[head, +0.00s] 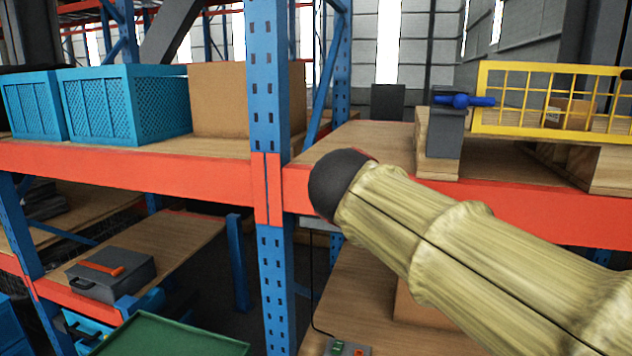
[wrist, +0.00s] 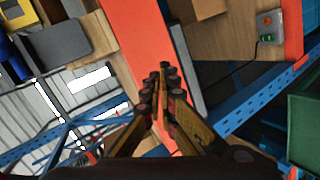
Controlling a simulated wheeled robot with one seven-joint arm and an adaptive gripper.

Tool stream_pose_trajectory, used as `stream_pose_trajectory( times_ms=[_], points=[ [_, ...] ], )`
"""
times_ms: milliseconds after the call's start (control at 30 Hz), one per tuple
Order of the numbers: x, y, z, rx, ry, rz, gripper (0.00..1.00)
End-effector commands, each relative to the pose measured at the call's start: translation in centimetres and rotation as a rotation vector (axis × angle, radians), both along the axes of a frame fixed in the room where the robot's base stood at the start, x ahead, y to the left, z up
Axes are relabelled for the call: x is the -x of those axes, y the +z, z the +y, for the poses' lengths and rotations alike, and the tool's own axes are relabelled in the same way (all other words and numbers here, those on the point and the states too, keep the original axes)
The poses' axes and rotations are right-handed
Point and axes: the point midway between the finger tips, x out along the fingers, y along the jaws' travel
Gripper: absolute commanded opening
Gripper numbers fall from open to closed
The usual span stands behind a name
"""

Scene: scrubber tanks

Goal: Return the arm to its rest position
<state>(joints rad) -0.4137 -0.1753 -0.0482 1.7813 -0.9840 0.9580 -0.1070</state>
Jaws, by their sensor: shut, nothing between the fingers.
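My gripper (wrist: 162,92) shows in the wrist view at the lower middle. Its two dark-tipped fingers are together with nothing between them. Behind the fingers is the orange shelf beam (wrist: 133,45). In the head view my arm, in a tan ribbed sleeve, reaches in from the lower right, its dark rounded part in front of the orange beam (head: 130,158). The gripper's fingers cannot be made out in the head view.
A blue rack upright (head: 267,90) stands just left of my arm. Teal crates (head: 125,105) and a cardboard box (head: 225,100) sit on the left shelf. A grey block with a blue valve handle (head: 462,100) and a yellow cage (head: 555,69) stand at right. A button box (wrist: 270,25) is below.

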Motion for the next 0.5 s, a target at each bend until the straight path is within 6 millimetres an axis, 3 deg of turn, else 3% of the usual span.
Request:
stream_pose_trajectory(
  times_ms=[33,100,267,500],
  points=[
    [1.6,-3.4,-0.4,-0.068,-0.016,0.046,0.00],
    [3.8,-7.9,-0.5,-0.171,-0.041,0.110,0.00],
    [9.9,-17.4,-1.0,-0.406,-0.131,0.239,0.00],
    [20.6,-30.3,-1.2,-0.771,-0.325,0.372,0.00]
  ],
)
